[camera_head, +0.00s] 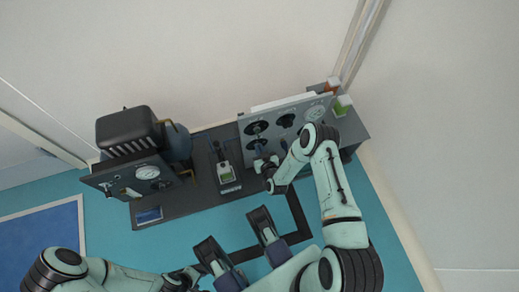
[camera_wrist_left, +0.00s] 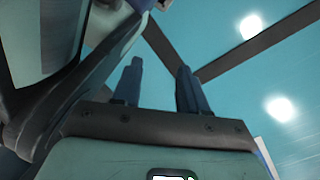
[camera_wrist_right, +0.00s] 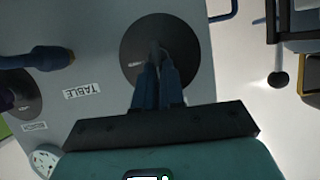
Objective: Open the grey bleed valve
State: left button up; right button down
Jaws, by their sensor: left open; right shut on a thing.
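The valve panel (camera_head: 272,110) stands at the back right of the bench, with several black round dials and a white gauge. My right gripper (camera_head: 260,158) is at the panel's lower left. In the right wrist view its blue fingers (camera_wrist_right: 158,85) are shut on a small dark-grey handle, apparently the grey bleed valve (camera_wrist_right: 154,48), in front of a black round disc (camera_wrist_right: 180,45). The fingers hide most of the handle, so its angle cannot be told. My left gripper (camera_wrist_left: 160,85) is open and empty, with its fingers apart, away from the panel over the blue-green floor.
A handheld meter (camera_head: 226,172) stands mid-bench. A black device with a gauge (camera_head: 130,170) is at the left. The floor in front of the bench (camera_head: 180,235) is clear.

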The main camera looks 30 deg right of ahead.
pick_arm(q)
jog(key=shift+s+a+f+g+b, duration=0.15)
jog(key=shift+s+f+b, duration=0.15)
jog(key=shift+s, duration=0.25)
jog(key=shift+s+d+f+g+b, duration=0.15)
jog(key=shift+s+b, duration=0.15)
jog(key=shift+s, duration=0.2)
pick_arm(e)
jog(key=shift+s+d+f+m+t+y, duration=0.1)
jog(key=shift+d+f+m+t+y, duration=0.5)
jog(key=shift+m, duration=1.55)
jog(key=shift+s+d+f+m+t+y, duration=0.15)
jog(key=shift+m+t+y, duration=0.9)
jog(key=shift+m, duration=1.15)
jog(key=shift+s+d+f+m+t+y, duration=0.15)
jog(key=shift+f+m+t+y, duration=0.35)
jog(key=shift+m+y, duration=1.15)
pick_arm(q)
jog(key=shift+a, duration=0.1)
pick_arm(e)
jog(key=shift+w+r+m+h, duration=0.1)
jog(key=shift+m+h, duration=0.4)
jog(key=shift+m, duration=0.2)
jog(key=c, duration=1.2)
grip_release()
jog(key=shift+c, duration=0.2)
jog(key=shift+d, duration=0.1)
